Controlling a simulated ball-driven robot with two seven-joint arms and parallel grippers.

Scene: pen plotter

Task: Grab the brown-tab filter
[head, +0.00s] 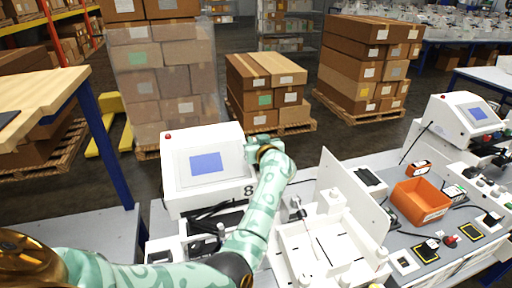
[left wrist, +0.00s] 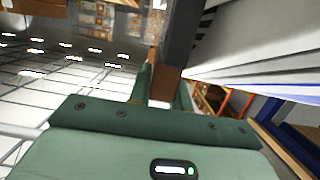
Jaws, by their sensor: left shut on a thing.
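My left gripper (head: 256,146) is at the right side of the white machine with the blue screen (head: 203,150). In the left wrist view, its green fingers (left wrist: 163,86) are shut on a narrow brown piece (left wrist: 161,103), which looks like the tab of the brown-tab filter. A dark grey bar (left wrist: 183,32) extends beyond the fingertips and seems to belong to the same part. The filter cannot be made out in the head view. My right gripper is not in view.
A white open-topped unit with an upright panel (head: 352,205) stands right of my left arm. An orange bin (head: 420,201) sits on the grey bench farther right. A second white machine (head: 465,119) stands at the far right. Stacked cartons (head: 265,90) stand behind.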

